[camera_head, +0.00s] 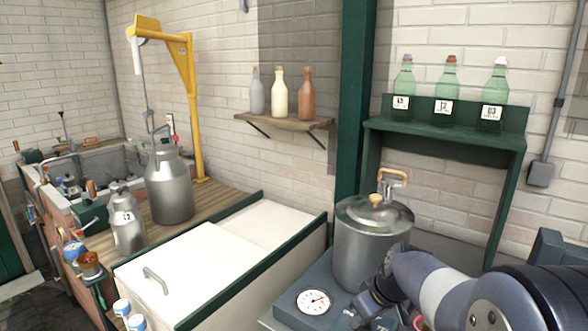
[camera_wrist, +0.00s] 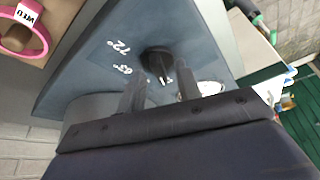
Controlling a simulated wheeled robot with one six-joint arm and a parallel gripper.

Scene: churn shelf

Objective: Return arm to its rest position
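My gripper (camera_wrist: 160,82) shows in the wrist view with its two dark fingers apart and nothing between them. Just beyond the fingertips is a black knob (camera_wrist: 158,62) on a blue-grey panel with the marks 72° and 63°. I cannot tell whether the fingers touch the knob. In the head view my arm reaches in from the lower right, and my gripper (camera_head: 366,304) is low in front of the steel vat (camera_head: 362,255), beside the round white gauge (camera_head: 314,301). The fingertips are hard to make out there.
A white chest (camera_head: 190,265) with a lid stands left of the vat. Milk cans (camera_head: 170,190) stand on a wooden counter beyond. Bottles stand on a wall shelf (camera_head: 284,121) and a green rack (camera_head: 445,135). A pink ring marked WED (camera_wrist: 22,30) is at upper left.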

